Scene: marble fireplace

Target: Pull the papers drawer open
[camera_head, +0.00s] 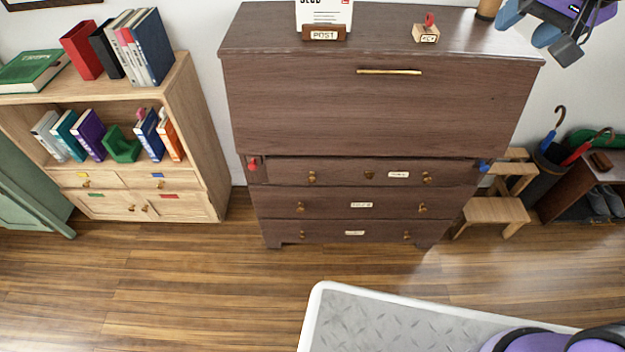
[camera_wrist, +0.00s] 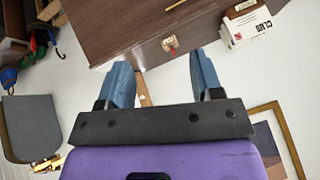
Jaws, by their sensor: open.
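A dark brown bureau (camera_head: 375,115) stands against the wall. Below its large front panel are three stacked drawers, all shut: an upper one (camera_head: 340,173), a middle one (camera_head: 330,206) and a bottom one (camera_head: 320,232). Each has two small brass knobs and a white label. The labels are too small to read, so I cannot tell which is the papers drawer. My gripper (camera_head: 529,24) is raised at the upper right, above the bureau's top corner and far from the drawers. In the wrist view its blue fingers (camera_wrist: 160,60) are spread and empty.
A red piece (camera_head: 253,164) and a blue piece (camera_head: 485,166) flank the upper drawer. A wooden step stool (camera_head: 495,212) stands at right. Floor in front is clear.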

